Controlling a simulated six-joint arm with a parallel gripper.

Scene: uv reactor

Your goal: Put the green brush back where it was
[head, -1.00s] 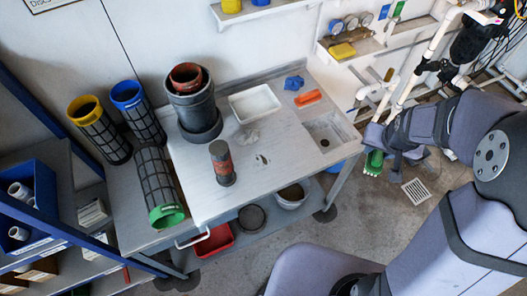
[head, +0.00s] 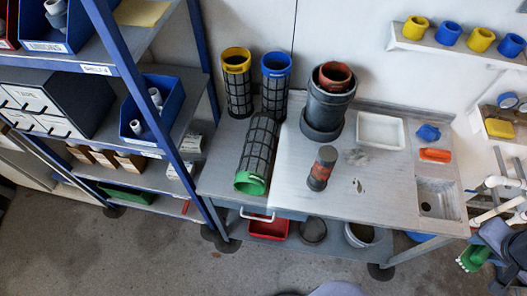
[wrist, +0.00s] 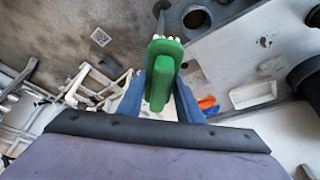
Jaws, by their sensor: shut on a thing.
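The green brush (wrist: 163,72) is held between the blue fingers of my gripper (wrist: 160,98) in the wrist view. Its pale bristle tips show at the far end. In the head view the brush (head: 472,258) shows at the lower right, off the bench's right end and below the sink in the picture. My gripper (head: 495,245) is partly cut off there by the right edge.
The grey bench (head: 290,190) carries a dark cylinder housing (head: 328,108), mesh sleeves (head: 258,145), a short dark cylinder (head: 321,168), a white tray (head: 381,132) and a sink (head: 437,198). White pipes (head: 500,182) are near my gripper. A blue-framed shelf (head: 125,60) stands left.

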